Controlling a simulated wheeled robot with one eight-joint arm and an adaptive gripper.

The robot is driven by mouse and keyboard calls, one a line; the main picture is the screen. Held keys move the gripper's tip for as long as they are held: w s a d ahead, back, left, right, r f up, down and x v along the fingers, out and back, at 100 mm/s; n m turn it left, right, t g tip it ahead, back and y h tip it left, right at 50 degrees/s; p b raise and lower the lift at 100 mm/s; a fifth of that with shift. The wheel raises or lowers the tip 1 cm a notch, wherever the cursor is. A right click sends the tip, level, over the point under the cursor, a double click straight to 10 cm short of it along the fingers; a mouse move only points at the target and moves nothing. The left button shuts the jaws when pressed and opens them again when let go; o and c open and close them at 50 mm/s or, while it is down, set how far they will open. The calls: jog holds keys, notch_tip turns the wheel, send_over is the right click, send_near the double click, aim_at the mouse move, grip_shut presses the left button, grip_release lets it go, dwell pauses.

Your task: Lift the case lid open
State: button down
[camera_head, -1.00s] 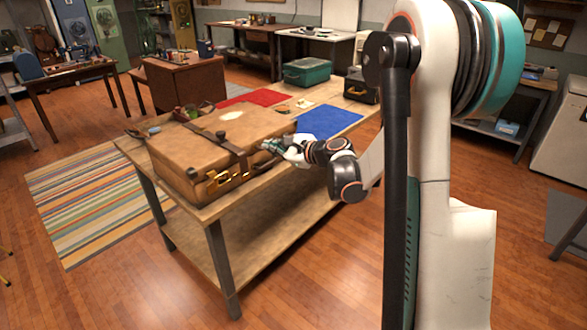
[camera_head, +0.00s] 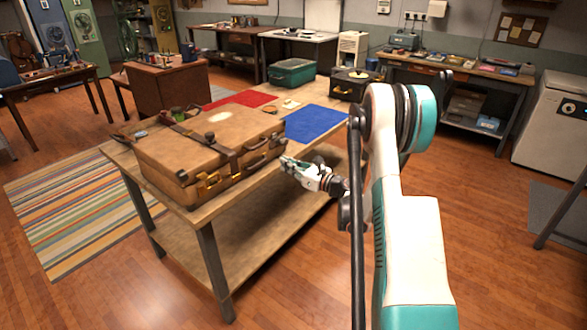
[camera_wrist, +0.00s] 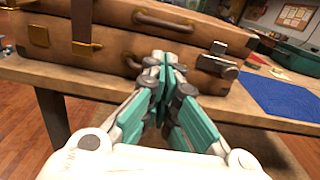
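A brown leather case (camera_head: 210,139) lies on the wooden worktable (camera_head: 253,198), with straps, brass clasps and handles on its front. Its lid looks down, with a narrow seam between lid and base. The case also shows in the wrist view (camera_wrist: 110,25), with a handle on the lid and clasps at the front. My gripper (camera_head: 285,163) is in front of the case near its right front end, apart from it in the head view. In the wrist view my gripper (camera_wrist: 163,62) has its fingertips together, pointing at the case's lower front; nothing shows between them.
A blue mat (camera_head: 315,122) and a red mat (camera_head: 240,99) lie on the table behind the case. A green box (camera_head: 292,72) and a dark case (camera_head: 354,84) stand at the table's far end.

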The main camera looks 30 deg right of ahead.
jog(key=x, duration=0.6)
jog(key=shift+w, duration=0.4)
jog(key=shift+w+a, duration=0.15)
jog(key=shift+w, duration=0.05)
dwell(1.2)
jog(key=shift+w+a, duration=0.15)
jog(key=shift+w, duration=0.15)
jog(key=shift+w+a, duration=0.1)
jog(key=shift+w, duration=0.2)
jog(key=shift+w+a, duration=0.15)
jog(key=shift+w, duration=0.2)
jog(key=shift+x, duration=1)
jog(key=shift+w+a+f, duration=0.1)
jog(key=shift+w+a, duration=0.05)
jog(key=shift+w, duration=0.15)
jog(key=shift+x, duration=0.9)
jog(key=shift+s, duration=0.35)
